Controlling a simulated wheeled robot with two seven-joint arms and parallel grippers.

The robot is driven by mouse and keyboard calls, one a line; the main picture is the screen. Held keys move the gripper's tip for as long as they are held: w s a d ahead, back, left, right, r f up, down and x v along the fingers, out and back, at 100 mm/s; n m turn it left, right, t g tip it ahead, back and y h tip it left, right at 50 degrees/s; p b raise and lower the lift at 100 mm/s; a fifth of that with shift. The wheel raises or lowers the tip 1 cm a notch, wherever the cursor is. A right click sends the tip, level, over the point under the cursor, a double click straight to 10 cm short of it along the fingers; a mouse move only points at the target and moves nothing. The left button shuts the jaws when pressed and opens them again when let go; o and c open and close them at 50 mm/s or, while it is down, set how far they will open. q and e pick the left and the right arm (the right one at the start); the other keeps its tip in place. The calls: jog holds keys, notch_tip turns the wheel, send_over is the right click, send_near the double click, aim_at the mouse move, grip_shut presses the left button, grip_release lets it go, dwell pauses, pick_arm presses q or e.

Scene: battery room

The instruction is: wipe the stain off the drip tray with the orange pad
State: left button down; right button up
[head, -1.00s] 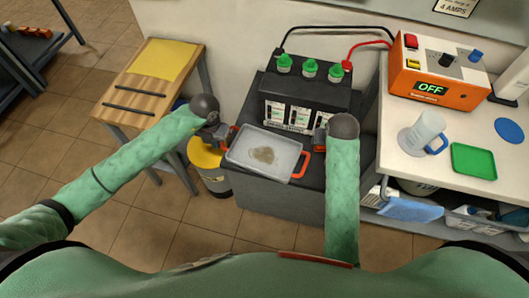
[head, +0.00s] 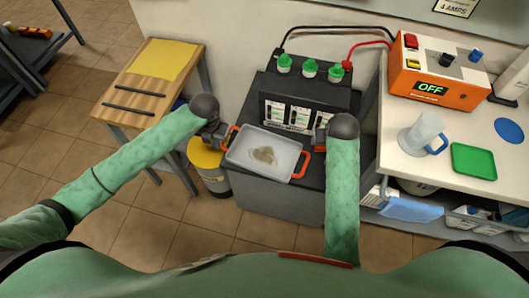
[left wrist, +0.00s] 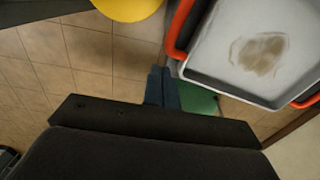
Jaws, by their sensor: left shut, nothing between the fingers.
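The light grey drip tray (head: 286,152) with orange handles sits on the dark cabinet in front of the battery. A brown stain (head: 264,155) lies on its floor; the left wrist view shows it too (left wrist: 262,52). My left gripper (head: 224,137) is shut and empty beside the tray's left handle (head: 233,134). In the left wrist view its fingertips (left wrist: 161,85) are together, apart from the handle (left wrist: 178,30). My right gripper (head: 318,140) is right of the tray, largely hidden by its own wrist. A small orange patch shows by it; I cannot tell whether it is the pad.
The black battery (head: 305,95) with green caps stands behind the tray. An orange charger (head: 438,75), a mug (head: 425,132) and a green tray (head: 473,161) are on the right counter.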

pick_arm(q)
jog(key=shift+f+b, duration=2.15)
jog(key=shift+f, duration=0.85)
pick_arm(e)
jog(key=shift+f, duration=2.15)
pick_arm(q)
jog(key=shift+r, duration=0.1)
pick_arm(e)
jog(key=shift+r+p, duration=1.5)
pick_arm(q)
notch_tip(320, 180, up, 6)
jog(key=shift+f, duration=0.1)
pick_arm(e)
jog(key=shift+f, duration=0.1)
notch_tip(320, 180, down, 2)
jog(key=shift+f+b, duration=0.1)
jog(key=shift+b, duration=1.1)
pick_arm(q)
notch_tip(320, 180, up, 12)
pick_arm(e)
jog(key=shift+f, duration=0.1)
